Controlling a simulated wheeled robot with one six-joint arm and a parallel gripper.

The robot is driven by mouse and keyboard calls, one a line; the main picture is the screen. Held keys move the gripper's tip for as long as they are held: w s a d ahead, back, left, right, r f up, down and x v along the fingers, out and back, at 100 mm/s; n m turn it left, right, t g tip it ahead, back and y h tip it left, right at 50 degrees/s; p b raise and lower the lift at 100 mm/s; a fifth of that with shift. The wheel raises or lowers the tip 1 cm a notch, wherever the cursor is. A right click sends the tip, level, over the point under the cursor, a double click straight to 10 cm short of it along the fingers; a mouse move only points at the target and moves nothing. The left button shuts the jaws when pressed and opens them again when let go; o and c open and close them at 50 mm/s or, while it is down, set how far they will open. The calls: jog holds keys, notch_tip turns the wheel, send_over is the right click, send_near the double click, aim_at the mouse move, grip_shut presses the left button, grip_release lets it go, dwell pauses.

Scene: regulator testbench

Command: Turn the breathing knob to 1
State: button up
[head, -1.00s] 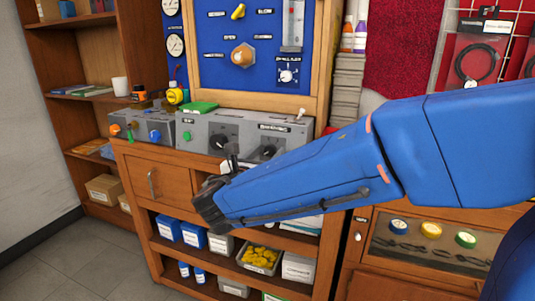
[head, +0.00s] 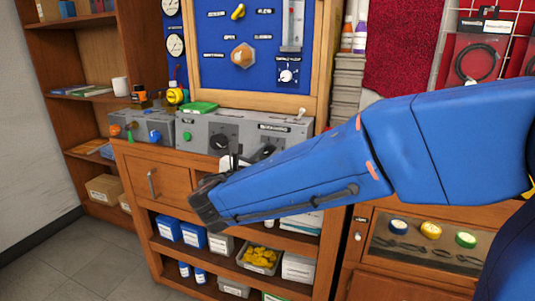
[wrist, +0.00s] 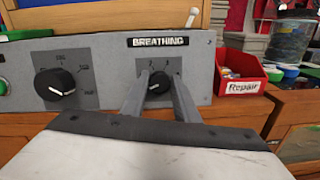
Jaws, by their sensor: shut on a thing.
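The black breathing knob (wrist: 158,84) sits on the grey panel under the BREATHING label (wrist: 158,41). Its white mark seems to point to the lower left, and small numbers show above it. My gripper (wrist: 161,82) has one finger on each side of the knob and is shut on it. In the head view, my gripper (head: 238,160) is at the front of the panel, and the knob (head: 265,152) is partly hidden by it. The lower part of the dial is hidden in the wrist view.
A larger black ERG knob (wrist: 56,84) is to the left on the same panel. A red Repair bin (wrist: 241,76) stands to the right. Open shelves with a grey bin of yellow parts (head: 250,266) are below my arm.

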jog(key=m+h, duration=0.1)
jog(key=m, duration=0.4)
jog(key=shift+g, duration=0.4)
jog(key=shift+a+m+g, duration=0.1)
jog(key=shift+m+g, duration=0.2)
jog(key=shift+m, duration=1.4)
jog(key=shift+h, duration=0.3)
jog(key=o, duration=1.1)
jog(key=shift+c, duration=0.2)
jog(key=v, duration=1.7)
jog(key=shift+s, duration=0.15)
jog(key=shift+r, duration=0.1)
